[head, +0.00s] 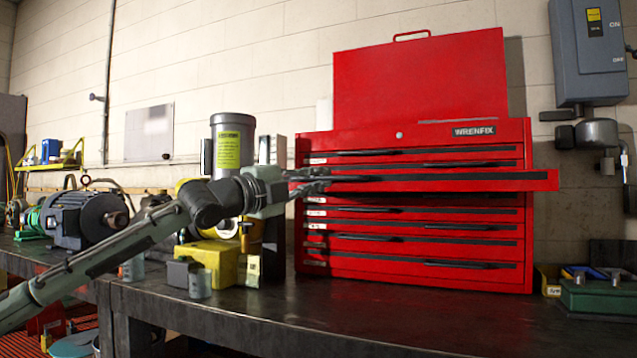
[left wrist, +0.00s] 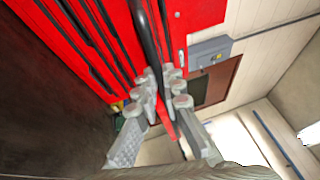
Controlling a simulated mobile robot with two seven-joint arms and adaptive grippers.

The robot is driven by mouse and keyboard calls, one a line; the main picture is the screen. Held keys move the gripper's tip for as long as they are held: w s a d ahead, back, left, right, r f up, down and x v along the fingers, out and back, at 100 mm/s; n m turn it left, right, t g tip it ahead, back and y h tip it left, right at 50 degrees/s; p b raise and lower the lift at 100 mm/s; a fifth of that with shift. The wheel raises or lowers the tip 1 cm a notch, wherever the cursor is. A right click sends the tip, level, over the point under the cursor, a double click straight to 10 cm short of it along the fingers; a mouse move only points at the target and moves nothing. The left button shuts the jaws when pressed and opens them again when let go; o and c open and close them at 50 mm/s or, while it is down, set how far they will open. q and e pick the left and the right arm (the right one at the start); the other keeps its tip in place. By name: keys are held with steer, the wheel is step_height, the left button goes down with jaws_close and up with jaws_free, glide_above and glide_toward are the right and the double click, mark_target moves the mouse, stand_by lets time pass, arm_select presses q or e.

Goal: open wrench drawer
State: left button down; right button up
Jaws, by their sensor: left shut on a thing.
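The red tool chest (head: 415,262) stands on the dark bench with its lid raised. One wide upper drawer (head: 480,185) sticks out from the chest front, with a dark gap below it. My left gripper (head: 322,181) reaches in from the left and is shut on the left black handle (head: 362,179) of that drawer. In the left wrist view the fingers (left wrist: 163,98) close around the dark handle bar (left wrist: 146,42). The fingertips partly hide the grip. I cannot read the drawer label. My right gripper is not in view.
The dark bench (head: 330,318) has free room in front of the chest. A grey motor (head: 80,218), a grey cylinder with a yellow tag (head: 232,145) and a yellow block (head: 215,258) stand left of the chest. A green box (head: 597,297) sits at the right.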

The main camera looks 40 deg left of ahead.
arm_select(q)
steer(key=c, duration=1.6)
jaws_free()
steer(key=shift+c, duration=0.2)
steer(key=shift+s, duration=0.1)
steer(key=v, duration=0.7)
steer(key=shift+s, duration=0.15)
